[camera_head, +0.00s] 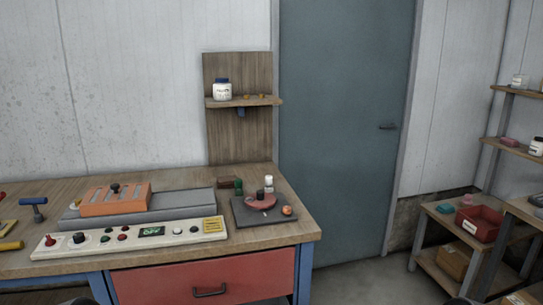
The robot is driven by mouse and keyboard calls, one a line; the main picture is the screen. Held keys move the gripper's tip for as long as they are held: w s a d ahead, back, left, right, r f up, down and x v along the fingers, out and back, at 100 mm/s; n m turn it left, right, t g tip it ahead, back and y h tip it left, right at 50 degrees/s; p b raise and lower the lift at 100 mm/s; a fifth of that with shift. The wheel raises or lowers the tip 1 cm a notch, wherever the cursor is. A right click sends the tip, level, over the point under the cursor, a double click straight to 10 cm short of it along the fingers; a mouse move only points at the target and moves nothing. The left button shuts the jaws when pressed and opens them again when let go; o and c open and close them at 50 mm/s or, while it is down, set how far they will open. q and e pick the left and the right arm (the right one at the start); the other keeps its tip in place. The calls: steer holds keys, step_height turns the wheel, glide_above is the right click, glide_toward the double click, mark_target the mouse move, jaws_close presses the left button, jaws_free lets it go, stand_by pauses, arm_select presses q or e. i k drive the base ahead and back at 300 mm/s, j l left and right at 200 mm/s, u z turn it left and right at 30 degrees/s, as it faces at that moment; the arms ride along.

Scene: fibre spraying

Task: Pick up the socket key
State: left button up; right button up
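A blue T-handled tool (34,206) at the left end of the workbench looks like the socket key. Its crossbar is up and its dark shaft points down toward the bench top; its lower end is too small to make out. Neither of my grippers can be made out in the head view. Only dark rounded shapes, perhaps parts of my arms, show at the bottom edge, left of centre and at the right.
The wooden workbench (200,255) carries a control panel (130,240), an orange slotted block (115,199) on a grey base, and a dark plate (245,216) with a red round part. Yellow-handled tools (10,245) lie at far left. A red bin (479,223) stands on right shelving.

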mark_target(38, 217)
steer(key=u, duration=1.45)
steer(key=i+j+z, duration=0.1)
steer(key=z, duration=1.05)
steer(key=j+z, duration=0.35)
steer(key=j, duration=0.3)
steer(key=j+z, duration=0.35)
steer(key=j, duration=0.35)
steer(key=k+j+z, duration=0.1)
steer(key=j+z, duration=0.25)
steer(key=j, duration=0.3)
steer(key=k+j, duration=0.1)
steer(key=j, duration=0.65)
steer(key=k+j, duration=0.15)
steer(key=j, duration=0.25)
